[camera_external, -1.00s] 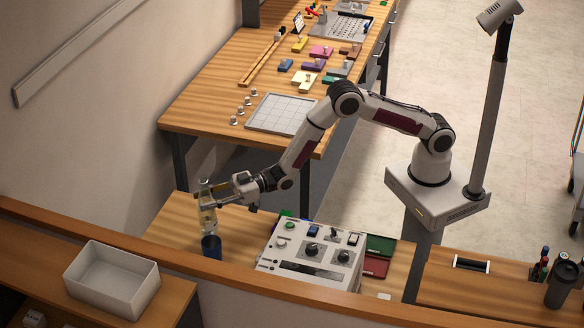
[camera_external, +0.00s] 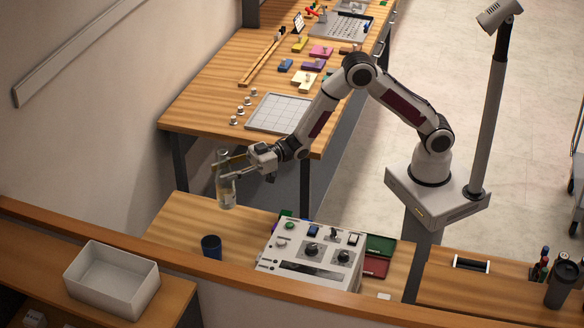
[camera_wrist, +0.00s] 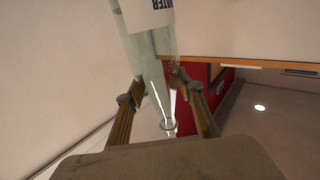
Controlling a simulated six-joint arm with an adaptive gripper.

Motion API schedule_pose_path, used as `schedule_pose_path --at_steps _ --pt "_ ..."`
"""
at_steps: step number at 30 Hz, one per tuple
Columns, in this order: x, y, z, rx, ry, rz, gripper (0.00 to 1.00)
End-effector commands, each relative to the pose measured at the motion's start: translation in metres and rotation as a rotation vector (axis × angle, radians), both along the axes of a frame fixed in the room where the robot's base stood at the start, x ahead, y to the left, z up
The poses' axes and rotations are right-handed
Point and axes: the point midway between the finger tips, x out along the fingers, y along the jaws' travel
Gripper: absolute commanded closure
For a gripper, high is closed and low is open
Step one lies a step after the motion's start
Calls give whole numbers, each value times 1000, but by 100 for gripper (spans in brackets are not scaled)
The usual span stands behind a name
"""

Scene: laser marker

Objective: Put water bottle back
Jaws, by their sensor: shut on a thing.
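A clear water bottle (camera_external: 226,194) is held upright at the left in the external view, above the lower wooden table. My gripper (camera_external: 228,166) is shut on it around its upper part. In the wrist view the bottle (camera_wrist: 148,48) runs between my two fingers (camera_wrist: 165,112), with part of a white label showing. Whether the bottle's base touches the table cannot be told for certain, but it appears raised.
A dark blue cup (camera_external: 211,246) stands on the lower table (camera_external: 180,220). A control box (camera_external: 310,255) with knobs stands to its right. An empty white bin (camera_external: 112,280) is at the lower left. A grey grid tray (camera_external: 280,114) lies on the back table.

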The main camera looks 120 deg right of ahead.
Motion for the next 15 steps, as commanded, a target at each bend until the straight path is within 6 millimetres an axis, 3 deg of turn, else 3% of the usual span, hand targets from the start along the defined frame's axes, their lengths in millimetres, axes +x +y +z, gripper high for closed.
schedule_pose_path --at_steps 9,15 --pt "1 0 1 -1 -4 0 100" --pt "1 0 -11 -1 -2 0 100"
